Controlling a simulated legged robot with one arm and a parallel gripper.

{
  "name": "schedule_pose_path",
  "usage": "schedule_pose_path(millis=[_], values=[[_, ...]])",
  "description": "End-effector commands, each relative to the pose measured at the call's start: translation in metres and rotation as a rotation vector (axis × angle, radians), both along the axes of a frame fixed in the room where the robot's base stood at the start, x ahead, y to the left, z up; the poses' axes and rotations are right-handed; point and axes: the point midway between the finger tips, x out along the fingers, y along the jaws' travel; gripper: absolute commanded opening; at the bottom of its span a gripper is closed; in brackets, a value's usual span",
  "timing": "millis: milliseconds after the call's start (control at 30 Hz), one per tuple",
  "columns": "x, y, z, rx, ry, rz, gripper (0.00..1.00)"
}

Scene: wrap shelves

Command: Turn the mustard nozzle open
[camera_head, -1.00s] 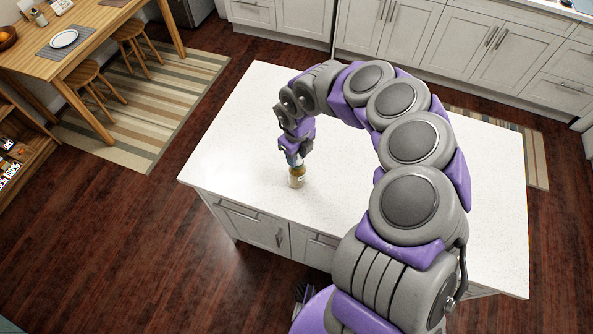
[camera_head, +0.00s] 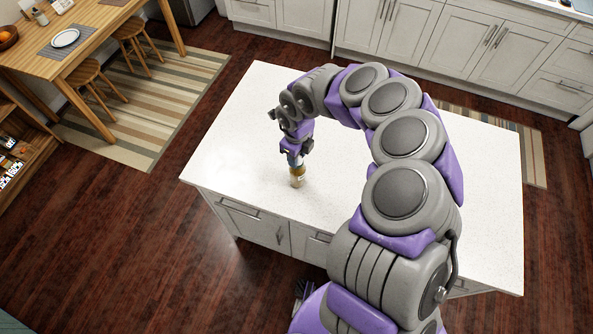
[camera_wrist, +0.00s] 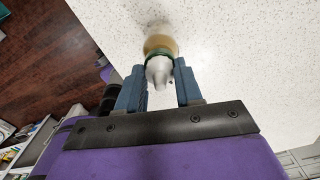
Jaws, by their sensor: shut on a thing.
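The mustard bottle (camera_head: 297,178) stands upright on the white island counter, near its left front edge. In the wrist view the bottle (camera_wrist: 160,42) is yellowish-brown with a green ring and a pale nozzle (camera_wrist: 158,71) pointing toward the camera. My gripper (camera_head: 295,158) comes down from above onto the bottle's top. In the wrist view its two blue fingers (camera_wrist: 160,82) are on either side of the nozzle, shut on it. The fine contact and how far the nozzle is turned cannot be told. The fingers partly hide the cap in the head view.
The white island counter (camera_head: 240,130) is otherwise clear around the bottle. A wooden table (camera_head: 95,35) with a plate (camera_head: 65,38) and stools (camera_head: 135,45) stands at the far left. White cabinets (camera_head: 430,40) line the back.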

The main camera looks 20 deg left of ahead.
Motion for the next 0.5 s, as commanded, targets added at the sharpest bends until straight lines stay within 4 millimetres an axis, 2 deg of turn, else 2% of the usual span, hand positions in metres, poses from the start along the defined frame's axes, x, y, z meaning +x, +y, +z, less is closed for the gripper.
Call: schedule_pose_path(millis=[167, 500], values=[[0.0002, 0.0002, 0.0008, 0.0, -0.001, 0.086, 0.26], [0.0, 0.0, 0.0008, 0.001, -0.001, 0.125, 0.26]])
